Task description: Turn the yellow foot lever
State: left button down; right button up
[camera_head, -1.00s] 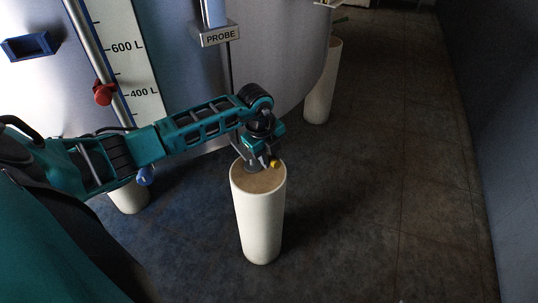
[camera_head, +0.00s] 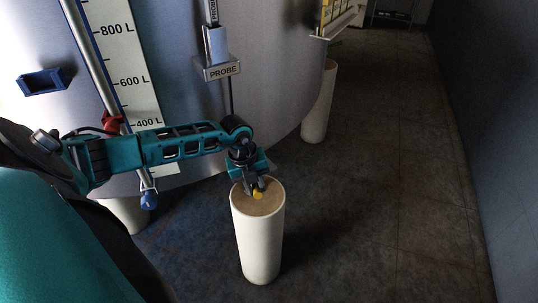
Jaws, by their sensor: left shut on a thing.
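The yellow foot lever (camera_head: 258,195) shows as a small yellow piece on the brown top of a white cylindrical post (camera_head: 258,240). My left gripper (camera_head: 256,189) points down over the post top, its fingers shut on the yellow lever. The fingers and wrist hide part of the lever, so its full shape and angle do not show. My right gripper is out of the picture.
The large grey tank (camera_head: 270,75) stands behind my arm, with a volume scale (camera_head: 128,60), a red piece (camera_head: 112,122) and a PROBE holder (camera_head: 222,69). Another white post (camera_head: 318,110) stands further right. A blue wall (camera_head: 490,120) bounds the right; the floor (camera_head: 380,200) between is clear.

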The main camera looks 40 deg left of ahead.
pick_arm(q)
jog(key=c, duration=0.9)
grip_release()
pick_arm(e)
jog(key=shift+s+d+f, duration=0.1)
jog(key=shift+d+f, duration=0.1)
pick_arm(q)
jog(key=r, duration=0.4)
jog(key=s+a+r+p, duration=0.1)
jog(key=r, duration=0.3)
jog(key=s+r+p, duration=0.1)
jog(key=r, duration=0.3)
jog(key=shift+a+r, duration=0.25)
jog(key=shift+r, duration=0.1)
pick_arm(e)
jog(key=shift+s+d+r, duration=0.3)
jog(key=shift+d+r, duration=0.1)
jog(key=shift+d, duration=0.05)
pick_arm(q)
jog(key=shift+d, duration=0.1)
